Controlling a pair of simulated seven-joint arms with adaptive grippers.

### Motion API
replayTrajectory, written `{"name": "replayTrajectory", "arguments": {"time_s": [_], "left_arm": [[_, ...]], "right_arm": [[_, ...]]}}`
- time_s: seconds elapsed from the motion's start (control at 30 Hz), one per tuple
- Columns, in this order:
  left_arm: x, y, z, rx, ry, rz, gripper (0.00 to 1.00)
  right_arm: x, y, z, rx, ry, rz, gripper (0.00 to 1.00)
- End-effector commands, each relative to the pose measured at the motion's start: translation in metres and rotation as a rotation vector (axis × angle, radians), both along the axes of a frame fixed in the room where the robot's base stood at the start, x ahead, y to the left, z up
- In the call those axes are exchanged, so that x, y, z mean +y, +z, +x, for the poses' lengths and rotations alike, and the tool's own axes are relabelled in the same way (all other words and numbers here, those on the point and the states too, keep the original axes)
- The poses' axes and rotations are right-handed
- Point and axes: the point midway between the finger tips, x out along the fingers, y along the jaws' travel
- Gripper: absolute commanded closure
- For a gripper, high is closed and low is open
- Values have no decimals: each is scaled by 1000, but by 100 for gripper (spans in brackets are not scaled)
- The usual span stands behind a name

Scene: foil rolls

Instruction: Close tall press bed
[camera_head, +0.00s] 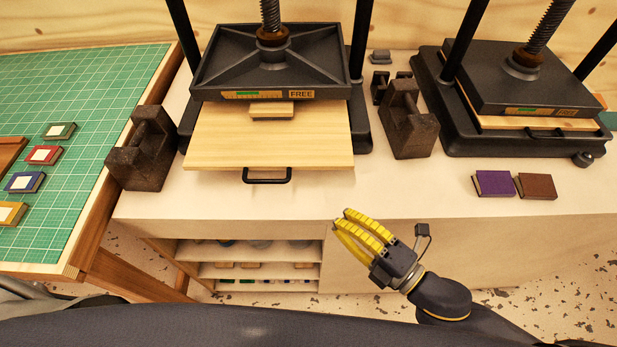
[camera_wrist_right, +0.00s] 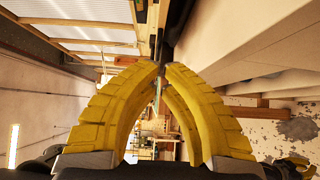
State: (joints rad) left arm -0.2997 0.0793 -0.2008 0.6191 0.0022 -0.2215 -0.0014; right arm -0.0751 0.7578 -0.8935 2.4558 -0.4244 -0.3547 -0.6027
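The left press (camera_head: 268,60) has a dark platen marked FREE and a pale wooden bed (camera_head: 220,150) drawn out toward me. The bed has a dark handle (camera_head: 267,180) on its front edge. A small wooden block (camera_head: 272,113) lies on the bed by the platen's front edge. I cannot tell for sure that this is the tall press. My right gripper (camera_head: 342,221) has yellow fingers and is empty, in front of the bench, below and right of the handle. The right wrist view shows its fingertips (camera_wrist_right: 163,68) together. My left gripper is out of view.
The right press (camera_head: 520,80) has its bed (camera_head: 520,124) mostly in. Dark weights (camera_head: 143,150) (camera_head: 408,120) flank the left press. Purple (camera_head: 494,184) and brown (camera_head: 536,187) books lie at right. A green mat (camera_head: 85,95) is at left. The bench front near the handle is clear.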

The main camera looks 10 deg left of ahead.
Motion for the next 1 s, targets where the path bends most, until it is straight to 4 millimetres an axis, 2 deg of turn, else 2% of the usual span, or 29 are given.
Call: {"name": "replayTrajectory", "arguments": {"time_s": [0.27, 0.67, 0.8, 1.0], "left_arm": [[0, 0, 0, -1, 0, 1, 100], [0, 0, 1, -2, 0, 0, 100], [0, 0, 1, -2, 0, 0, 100], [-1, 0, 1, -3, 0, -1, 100]], "right_arm": [[26, 1, 21, -4, 0, 2, 100], [76, 1, 60, -3, 1, 2, 100], [76, 0, 78, -2, 0, -2, 100], [78, 0, 93, -2, 1, 0, 100]]}}
